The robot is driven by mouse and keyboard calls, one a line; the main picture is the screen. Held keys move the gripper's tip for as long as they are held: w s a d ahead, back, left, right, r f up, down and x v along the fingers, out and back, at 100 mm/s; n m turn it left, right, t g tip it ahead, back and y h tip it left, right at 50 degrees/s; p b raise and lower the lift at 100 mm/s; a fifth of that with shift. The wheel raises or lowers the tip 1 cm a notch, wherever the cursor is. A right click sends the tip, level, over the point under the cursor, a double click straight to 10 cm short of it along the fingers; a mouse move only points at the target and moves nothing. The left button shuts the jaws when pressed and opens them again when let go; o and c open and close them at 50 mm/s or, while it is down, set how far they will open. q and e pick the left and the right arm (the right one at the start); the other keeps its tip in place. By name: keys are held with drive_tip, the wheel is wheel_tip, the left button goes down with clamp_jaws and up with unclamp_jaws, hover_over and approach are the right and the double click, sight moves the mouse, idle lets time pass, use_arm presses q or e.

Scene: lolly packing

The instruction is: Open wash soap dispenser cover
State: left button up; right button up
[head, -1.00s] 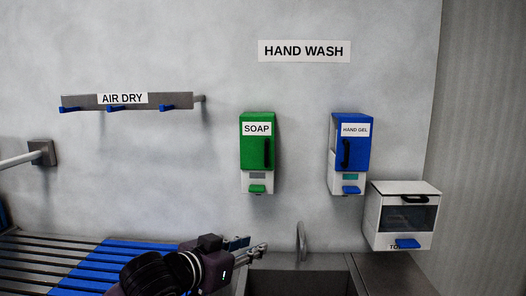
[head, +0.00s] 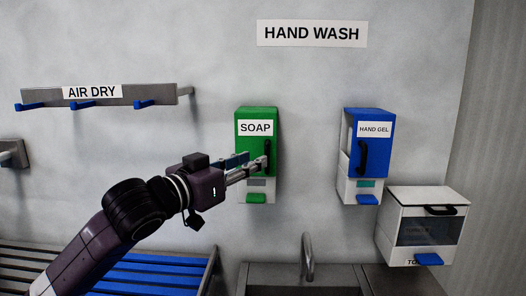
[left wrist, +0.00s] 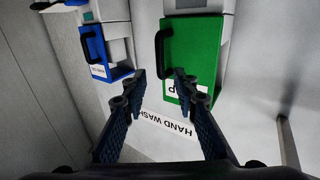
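The soap dispenser has a green cover (head: 248,150), closed, with a black vertical handle (head: 267,157) on its right side. In the left wrist view, which is turned over, the green cover (left wrist: 195,55) and the handle (left wrist: 160,54) lie just beyond the fingertips. My left gripper (head: 262,165) is in front of the lower half of the cover, beside the handle. In the left wrist view my left gripper (left wrist: 159,80) is open, with nothing between its fingers. I cannot tell whether a finger touches the handle. My right gripper is not in view.
A blue hand gel dispenser (head: 373,150) hangs to the right, with a white box (head: 440,196) lower right. An air dry rack (head: 165,97) is on the wall at left. A sink and tap (head: 307,257) are below. The wall between dispensers is clear.

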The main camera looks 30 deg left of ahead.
sight(257, 142)
use_arm(q)
drive_tip(key=shift+w+d+r+p, duration=0.15)
drive_tip(key=shift+w+p, duration=0.1)
drive_tip(key=shift+w, duration=0.4)
drive_tip(key=shift+w+d+r+p, duration=0.1)
drive_tip(key=shift+w+p, duration=0.15)
drive_tip(key=shift+w, duration=0.35)
drive_tip(key=w, duration=0.3)
drive_tip(key=shift+d+f+p, duration=0.15)
drive_tip(key=shift+f+p, duration=0.15)
drive_tip(key=shift+p, duration=0.1)
drive_tip(key=shift+c, duration=0.4)
drive_tip(key=c, duration=0.5)
clamp_jaws()
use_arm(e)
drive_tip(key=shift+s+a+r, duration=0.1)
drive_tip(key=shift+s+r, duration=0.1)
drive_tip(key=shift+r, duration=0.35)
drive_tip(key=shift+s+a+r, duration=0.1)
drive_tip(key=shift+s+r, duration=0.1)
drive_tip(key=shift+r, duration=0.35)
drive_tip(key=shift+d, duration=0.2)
